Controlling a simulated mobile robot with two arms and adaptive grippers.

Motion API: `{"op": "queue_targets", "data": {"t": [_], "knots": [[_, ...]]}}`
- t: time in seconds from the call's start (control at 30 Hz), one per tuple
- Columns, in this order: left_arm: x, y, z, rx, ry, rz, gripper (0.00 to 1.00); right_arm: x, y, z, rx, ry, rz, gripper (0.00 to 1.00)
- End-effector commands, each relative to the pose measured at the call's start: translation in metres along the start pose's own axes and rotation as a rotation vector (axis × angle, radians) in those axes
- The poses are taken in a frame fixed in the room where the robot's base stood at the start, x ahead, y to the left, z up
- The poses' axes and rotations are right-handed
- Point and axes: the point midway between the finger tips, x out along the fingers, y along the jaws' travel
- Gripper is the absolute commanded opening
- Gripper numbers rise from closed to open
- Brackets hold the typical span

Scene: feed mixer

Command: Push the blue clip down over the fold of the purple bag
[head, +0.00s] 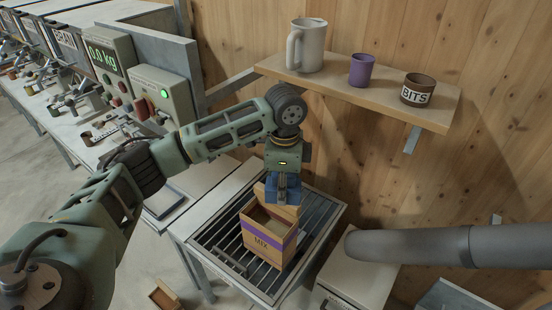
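The purple bag (268,240) is a tan, box-shaped bag with a purple band and the word MIX, standing upright on a slatted grate. Its tan top fold (284,212) shows at the back of the bag, just under my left gripper (281,189). The gripper points down and its fingers appear shut on the blue clip (293,194). The clip is at the top of the fold, and I cannot tell whether it touches or straddles it. The fingers partly hide the clip. My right gripper is not in view.
A wall shelf (385,98) behind my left arm holds a white mug (306,46), a purple cup (361,70) and a brown BITS pot (417,90). A grey tube (450,246) reaches in from the right. A control box with green display (104,57) stands left.

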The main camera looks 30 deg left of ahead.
Motion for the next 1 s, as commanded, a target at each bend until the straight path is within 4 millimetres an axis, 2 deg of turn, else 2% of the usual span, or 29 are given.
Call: {"op": "queue_targets", "data": {"t": [0.03,0.1,0.3,0.43,0.8,1.0], "knots": [[-0.009,-0.009,0.003,0.065,0.000,0.002,0.20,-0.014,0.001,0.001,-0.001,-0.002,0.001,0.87],[-0.011,-0.021,0.007,0.168,0.001,0.002,0.20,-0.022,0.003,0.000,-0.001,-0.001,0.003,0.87],[-0.011,-0.044,0.018,0.402,0.002,0.001,0.20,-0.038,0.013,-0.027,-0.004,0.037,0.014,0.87],[-0.010,-0.051,0.023,0.484,0.001,0.000,0.20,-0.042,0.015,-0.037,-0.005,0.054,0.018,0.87],[-0.009,-0.053,0.024,0.517,0.002,-0.002,0.20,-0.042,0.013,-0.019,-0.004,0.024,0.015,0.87],[-0.006,-0.053,0.025,0.517,0.002,-0.002,0.20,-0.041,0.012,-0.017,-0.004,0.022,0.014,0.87]]}}
